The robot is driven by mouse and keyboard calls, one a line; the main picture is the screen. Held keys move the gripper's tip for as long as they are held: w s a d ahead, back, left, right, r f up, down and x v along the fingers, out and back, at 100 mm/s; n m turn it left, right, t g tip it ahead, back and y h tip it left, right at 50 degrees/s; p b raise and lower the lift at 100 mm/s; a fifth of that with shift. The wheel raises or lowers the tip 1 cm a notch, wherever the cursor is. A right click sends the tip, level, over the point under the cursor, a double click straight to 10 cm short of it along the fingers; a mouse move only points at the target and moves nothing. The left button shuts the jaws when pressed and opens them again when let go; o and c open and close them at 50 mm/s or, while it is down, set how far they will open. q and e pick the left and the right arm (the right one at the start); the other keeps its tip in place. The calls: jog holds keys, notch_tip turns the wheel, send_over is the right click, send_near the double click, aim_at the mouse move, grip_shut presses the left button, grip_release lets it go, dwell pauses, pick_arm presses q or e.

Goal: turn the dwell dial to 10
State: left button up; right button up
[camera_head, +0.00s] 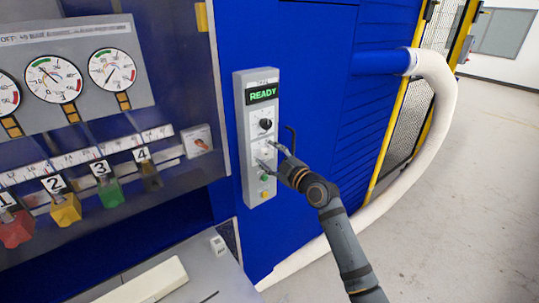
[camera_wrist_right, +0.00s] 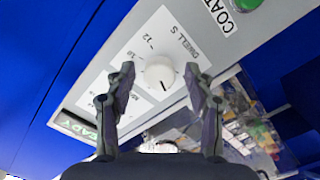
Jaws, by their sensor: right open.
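The dwell dial (camera_wrist_right: 159,74) is a round white knob on the grey control panel (camera_head: 243,150), beside the label DWELL S and a printed scale with 12 readable. A small dark mark shows on the dial's lower side in the wrist view; I cannot tell which number it points to. My right gripper (camera_head: 269,155) is at the panel front, below the black knob (camera_head: 265,124). In the wrist view its fingers (camera_wrist_right: 160,68) are open, one on each side of the dial; contact is not clear. In the head view the fingers partly cover the dial area. My left gripper is not in view.
The panel has a green READY display (camera_head: 262,95), a green button (camera_head: 265,177) and a yellow button (camera_head: 265,194). Gauges (camera_head: 54,78) and numbered coloured blocks (camera_head: 66,210) are at the left. A thick white hose (camera_head: 440,110) curves at the right, over open floor.

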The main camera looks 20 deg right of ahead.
grip_shut()
